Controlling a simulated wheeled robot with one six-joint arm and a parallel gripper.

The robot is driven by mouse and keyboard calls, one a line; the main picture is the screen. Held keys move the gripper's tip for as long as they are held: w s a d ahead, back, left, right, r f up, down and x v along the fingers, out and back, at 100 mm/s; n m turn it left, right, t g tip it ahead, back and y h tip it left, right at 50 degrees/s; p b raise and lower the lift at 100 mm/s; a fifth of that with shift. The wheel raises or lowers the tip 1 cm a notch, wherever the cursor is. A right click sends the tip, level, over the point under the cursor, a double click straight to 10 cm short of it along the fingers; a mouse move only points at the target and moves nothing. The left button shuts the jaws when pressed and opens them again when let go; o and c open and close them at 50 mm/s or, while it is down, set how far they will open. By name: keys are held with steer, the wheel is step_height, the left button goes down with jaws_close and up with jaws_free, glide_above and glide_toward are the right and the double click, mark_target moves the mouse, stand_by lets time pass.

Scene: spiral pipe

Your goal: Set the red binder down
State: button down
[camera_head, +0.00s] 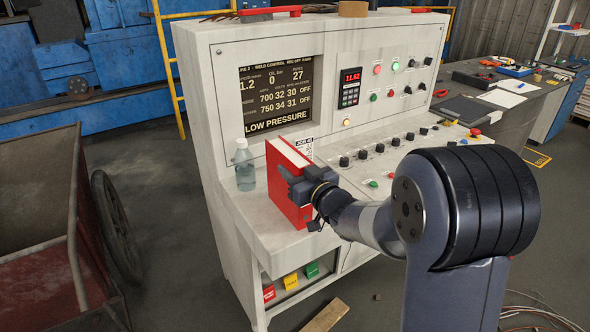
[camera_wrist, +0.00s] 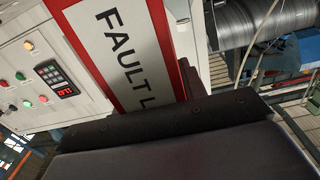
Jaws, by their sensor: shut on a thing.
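The red binder (camera_head: 287,180) stands upright at the left part of the control desk's ledge (camera_head: 262,222), in front of the screen panel. Its base looks at or just above the ledge; I cannot tell whether it touches. My gripper (camera_head: 302,190) is shut on the binder from the right side, with the arm reaching in from the lower right. In the wrist view the binder's white spine label (camera_wrist: 125,50) reads "FAULT L", and the dark jaw edge (camera_wrist: 160,122) crosses below it. The binder's lower part is hidden there.
A clear bottle (camera_head: 244,165) stands close to the binder's left. Knobs and buttons (camera_head: 362,154) cover the ledge to the right. A red cart (camera_head: 60,235) stands on the floor at left.

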steer(key=c, duration=1.3)
jaws_free()
steer(key=shift+f, duration=0.15)
steer(key=o, duration=0.5)
steer(key=shift+c, duration=0.2)
steer(key=shift+r, duration=0.25)
steer(key=v, duration=1.2)
steer(key=shift+b, duration=0.4)
steer(key=shift+f, duration=0.1)
